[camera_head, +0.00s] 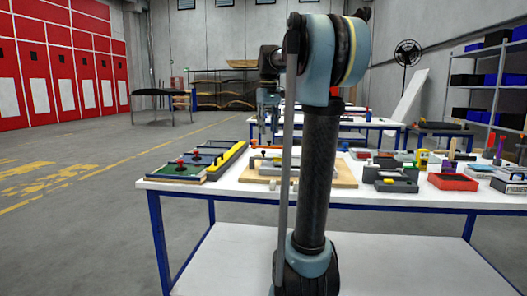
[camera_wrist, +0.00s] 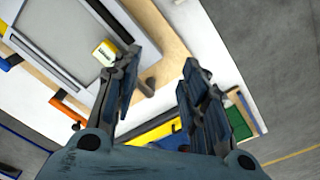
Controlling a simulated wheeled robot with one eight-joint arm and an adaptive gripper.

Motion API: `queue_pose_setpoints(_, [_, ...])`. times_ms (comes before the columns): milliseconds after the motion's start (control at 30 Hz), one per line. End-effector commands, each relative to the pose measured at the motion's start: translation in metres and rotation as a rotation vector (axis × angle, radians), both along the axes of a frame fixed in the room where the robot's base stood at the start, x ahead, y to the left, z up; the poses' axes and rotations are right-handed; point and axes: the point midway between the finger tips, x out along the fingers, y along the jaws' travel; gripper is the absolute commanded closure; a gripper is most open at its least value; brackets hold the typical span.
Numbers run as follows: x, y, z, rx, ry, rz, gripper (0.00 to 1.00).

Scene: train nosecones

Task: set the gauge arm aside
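My gripper (camera_wrist: 160,66) is open and empty in the wrist view, its two dark fingers apart above the table's edge. In the head view my gripper (camera_head: 266,112) hangs over the left-middle of the table, partly beside my arm. Below it is a wooden board (camera_wrist: 167,42) bearing a grey framed plate (camera_wrist: 62,32). A small yellow-and-white block (camera_wrist: 105,53) sits on the frame beside the left finger. A small grey-brown peg-like piece (camera_wrist: 147,87) shows between the fingers. An orange handle (camera_wrist: 69,112) lies at the board's edge. I cannot tell which part is the gauge arm.
The white table (camera_head: 400,198) has blue legs. A green panel with red knobs (camera_head: 180,170) and a long yellow-topped bar (camera_head: 228,158) are at the left. A red tray (camera_head: 452,182) and grey bins (camera_head: 396,184) crowd the right. Open floor lies left.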

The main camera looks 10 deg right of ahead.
Motion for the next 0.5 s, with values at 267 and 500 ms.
queue_pose_setpoints(267, [0.081,-0.001,0.041,-0.002,0.034,0.078,0.61])
queue_pose_setpoints(500, [0.115,-0.001,0.053,-0.002,0.051,0.115,0.61])
